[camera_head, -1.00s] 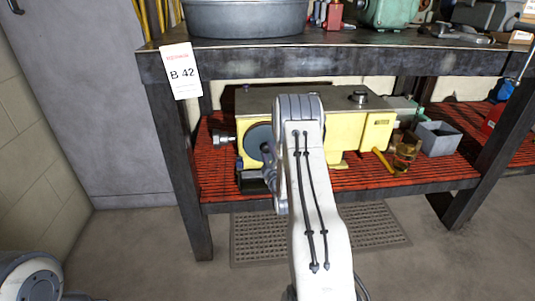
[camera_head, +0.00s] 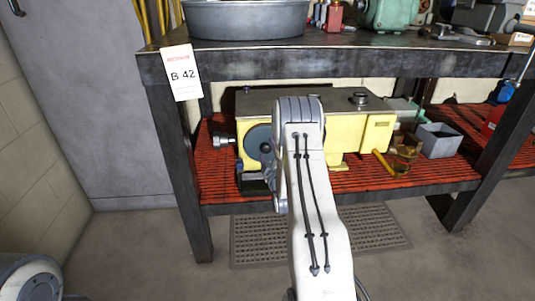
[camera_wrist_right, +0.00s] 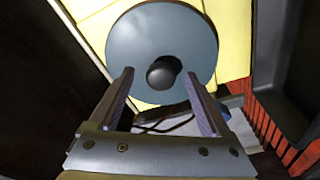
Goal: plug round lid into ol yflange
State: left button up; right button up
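The round lid (camera_head: 258,143) is a flat grey-blue disc with a dark ball-shaped knob. It sits against the left end of the yellow machine (camera_head: 345,133) on the lower shelf, covering whatever is behind it, so I cannot tell how deeply it is seated. In the right wrist view the lid (camera_wrist_right: 125,45) fills the upper middle, facing the camera. My right gripper (camera_wrist_right: 160,75) is open and empty, its two fingers apart on either side of and below the knob, with no visible grip on it. In the head view the right arm partly hides this gripper. My left gripper is out of view.
The lower shelf (camera_head: 400,183) has a red ridged surface. The bench top (camera_head: 330,65) overhangs the work area, and a leg (camera_head: 178,170) stands to the left.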

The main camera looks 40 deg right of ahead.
jog(key=shift+s+f, duration=0.1)
jog(key=shift+f, duration=0.05)
jog(key=p+v, duration=0.2)
jog(key=v, duration=0.8)
jog(key=shift+p, duration=0.3)
jog(key=shift+a, duration=0.2)
